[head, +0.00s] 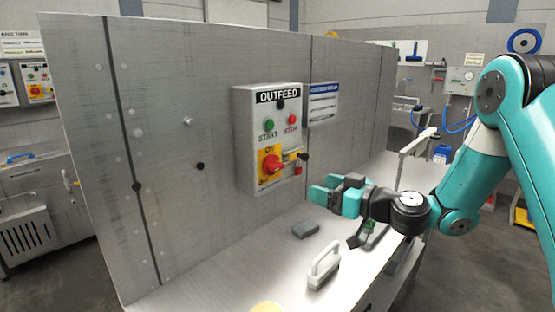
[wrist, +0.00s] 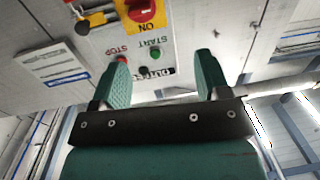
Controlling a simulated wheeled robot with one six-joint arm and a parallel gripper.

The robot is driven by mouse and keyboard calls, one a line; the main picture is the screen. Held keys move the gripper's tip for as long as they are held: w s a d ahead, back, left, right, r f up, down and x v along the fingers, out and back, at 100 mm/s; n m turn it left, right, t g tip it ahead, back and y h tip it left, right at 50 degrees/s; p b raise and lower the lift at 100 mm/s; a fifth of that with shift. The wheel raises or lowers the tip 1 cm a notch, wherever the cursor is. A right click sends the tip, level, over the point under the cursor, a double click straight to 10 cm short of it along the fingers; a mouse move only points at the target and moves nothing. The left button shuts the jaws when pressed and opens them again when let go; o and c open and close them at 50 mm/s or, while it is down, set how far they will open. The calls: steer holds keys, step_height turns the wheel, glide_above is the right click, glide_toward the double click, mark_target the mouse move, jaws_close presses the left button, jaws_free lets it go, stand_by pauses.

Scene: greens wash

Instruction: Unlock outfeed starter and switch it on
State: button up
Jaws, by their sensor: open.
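The outfeed starter (head: 243,140) is a grey box on the upright metal panel, with a black OUTFEED label, a green START button (head: 268,125) and a red STOP button (head: 292,120). Its red rotary switch (head: 270,165) sits on a yellow plate; the wrist view shows it upside down (wrist: 141,10) with ON lettering. A yellow piece (wrist: 97,18) with a dark round end (wrist: 82,29) is beside the switch. I cannot tell how it is fastened. My gripper (head: 319,188) is open and empty, right of and below the box, apart from it.
A white-handled tool (head: 324,264) and a dark grey block (head: 305,229) lie on the metal bench under the panel. A white and blue sign (head: 323,103) is right of the starter.

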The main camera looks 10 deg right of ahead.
mark_target(280, 168)
steer(key=shift+m+t+h, duration=0.4)
steer(key=shift+t+h, duration=0.1)
steer(key=shift+t, duration=0.2)
steer(key=p+x, duration=0.4)
steer(key=x, duration=0.1)
steer(key=w+d+p+x, duration=0.1)
steer(key=p+x, duration=0.3)
steer(key=x, duration=0.2)
steer(key=p+x, duration=0.4)
steer(key=x, duration=0.2)
steer(key=shift+w+d+f, duration=0.2)
steer(key=shift+w+d, duration=0.05)
steer(key=shift+d, duration=0.05)
steer(key=c, duration=0.6)
